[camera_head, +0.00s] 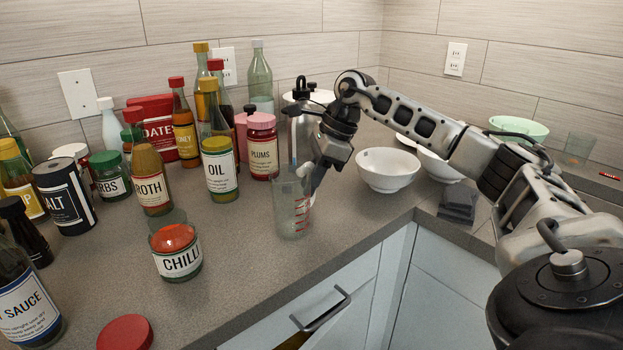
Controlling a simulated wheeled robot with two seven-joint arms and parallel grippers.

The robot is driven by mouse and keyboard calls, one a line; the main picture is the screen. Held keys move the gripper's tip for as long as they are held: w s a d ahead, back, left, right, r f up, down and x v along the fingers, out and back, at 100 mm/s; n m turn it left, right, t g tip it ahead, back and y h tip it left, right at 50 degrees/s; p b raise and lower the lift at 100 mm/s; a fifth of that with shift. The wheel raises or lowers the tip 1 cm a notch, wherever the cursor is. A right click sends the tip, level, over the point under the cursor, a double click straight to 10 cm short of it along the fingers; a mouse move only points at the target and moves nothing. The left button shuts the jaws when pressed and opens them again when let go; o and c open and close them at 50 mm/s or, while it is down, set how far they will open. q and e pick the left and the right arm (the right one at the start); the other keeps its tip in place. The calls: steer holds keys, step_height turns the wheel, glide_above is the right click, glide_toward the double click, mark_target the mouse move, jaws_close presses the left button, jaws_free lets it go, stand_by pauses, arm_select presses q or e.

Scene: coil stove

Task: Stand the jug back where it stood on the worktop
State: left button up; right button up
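The jug (290,211) is clear, with red measuring marks. It is upright at the front part of the worktop (243,262), left of the inner corner. My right gripper (311,183) comes down from the upper right to the jug's right side near the rim. Its fingers appear closed on the jug there, though the jug and wrist partly hide the contact. I cannot tell for sure whether the jug's base touches the worktop. My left gripper is not in view.
A chilli jar (176,254) is to the left. White bowls (388,170) stand to the right. Worktop between chilli jar and jug is clear.

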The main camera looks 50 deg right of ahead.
steer(key=shift+o, duration=1.2)
steer(key=shift+r, duration=0.1)
steer(key=p+v, duration=0.1)
steer(key=v, duration=1.1)
